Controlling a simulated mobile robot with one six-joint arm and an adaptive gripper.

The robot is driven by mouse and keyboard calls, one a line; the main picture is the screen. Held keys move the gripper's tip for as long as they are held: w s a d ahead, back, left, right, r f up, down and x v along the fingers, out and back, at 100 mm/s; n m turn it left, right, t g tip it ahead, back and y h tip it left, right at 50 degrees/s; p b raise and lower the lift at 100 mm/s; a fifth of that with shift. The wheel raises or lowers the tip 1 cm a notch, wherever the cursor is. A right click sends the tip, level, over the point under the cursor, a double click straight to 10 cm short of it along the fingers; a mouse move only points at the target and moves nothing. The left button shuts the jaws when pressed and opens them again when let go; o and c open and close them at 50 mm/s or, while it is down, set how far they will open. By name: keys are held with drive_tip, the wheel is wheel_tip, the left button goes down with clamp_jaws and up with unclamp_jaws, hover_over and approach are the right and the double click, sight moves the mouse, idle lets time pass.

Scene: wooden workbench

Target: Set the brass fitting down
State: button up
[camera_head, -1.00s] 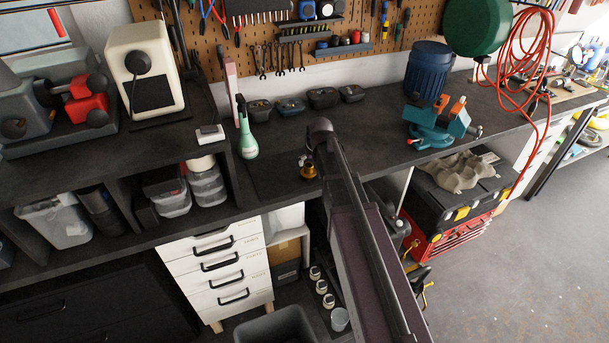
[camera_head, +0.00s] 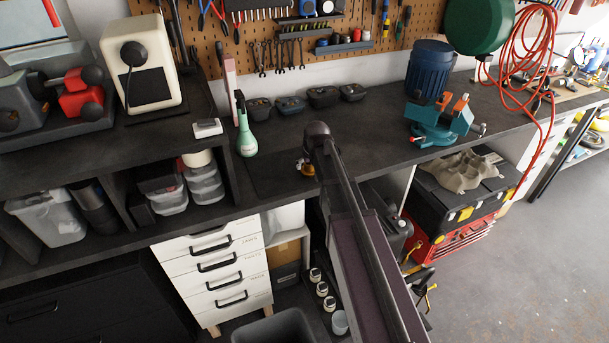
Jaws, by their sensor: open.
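The brass fitting (camera_head: 308,170) is a small gold-coloured piece at the front part of the dark workbench top (camera_head: 275,182), just left of my arm's end. My gripper (camera_head: 304,163) is at the fitting, small and mostly hidden behind my arm's wrist. It is open. The fitting appears to stand on the bench top, but its underside is too small to make out clearly. I cannot tell whether the fingers still touch it.
A green spray bottle (camera_head: 245,135) stands to the left, near a raised shelf unit. Several small dark bins (camera_head: 290,105) line the back. A teal vise (camera_head: 440,122) stands to the right. The bench between fitting and vise is largely clear.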

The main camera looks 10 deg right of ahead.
drive_tip(key=shift+w+f, duration=0.15)
drive_tip(key=shift+f, duration=0.2)
idle(0.4)
clamp_jaws()
